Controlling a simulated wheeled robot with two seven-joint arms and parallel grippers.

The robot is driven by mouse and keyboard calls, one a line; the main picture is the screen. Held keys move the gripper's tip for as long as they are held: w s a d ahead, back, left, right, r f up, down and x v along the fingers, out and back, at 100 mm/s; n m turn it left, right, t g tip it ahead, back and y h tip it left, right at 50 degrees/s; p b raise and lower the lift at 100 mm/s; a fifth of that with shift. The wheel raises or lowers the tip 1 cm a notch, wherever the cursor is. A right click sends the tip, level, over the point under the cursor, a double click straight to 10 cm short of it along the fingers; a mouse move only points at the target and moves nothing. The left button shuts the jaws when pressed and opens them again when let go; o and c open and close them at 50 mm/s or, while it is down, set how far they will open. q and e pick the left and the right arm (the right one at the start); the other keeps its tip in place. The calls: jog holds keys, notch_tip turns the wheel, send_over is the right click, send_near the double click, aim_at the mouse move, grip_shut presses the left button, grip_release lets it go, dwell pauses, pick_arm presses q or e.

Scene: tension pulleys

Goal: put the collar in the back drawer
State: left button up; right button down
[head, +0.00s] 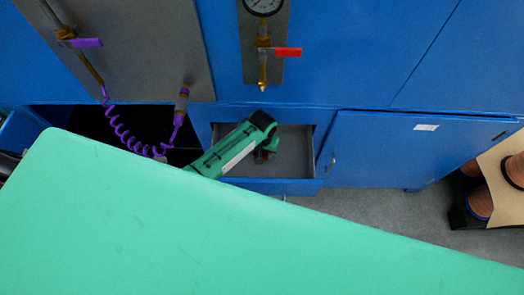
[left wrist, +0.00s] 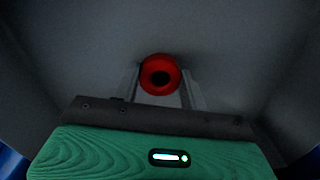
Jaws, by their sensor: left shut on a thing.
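The collar is a red ring with a dark hole (left wrist: 160,74), held between the two pale fingers of my left gripper (left wrist: 160,92) in the left wrist view. In the head view my left gripper (head: 262,154) reaches down inside an open blue drawer with a grey floor (head: 295,150). A small bit of red shows at its fingers there. The gripper is shut on the collar. Grey drawer walls surround it in the wrist view. I cannot tell whether the collar touches the drawer floor. My right gripper is not in view.
A blue cabinet door (head: 400,150) is to the right of the drawer. A coiled purple hose (head: 125,135) hangs at the left before a dark opening. A gauge (head: 263,7) and red-handled valve (head: 287,52) are above. Spools (head: 480,202) stand at the far right.

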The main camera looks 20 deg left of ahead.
pick_arm(q)
jog(key=shift+f, duration=0.15)
jog(key=o, duration=1)
jog(key=shift+r, duration=3.9)
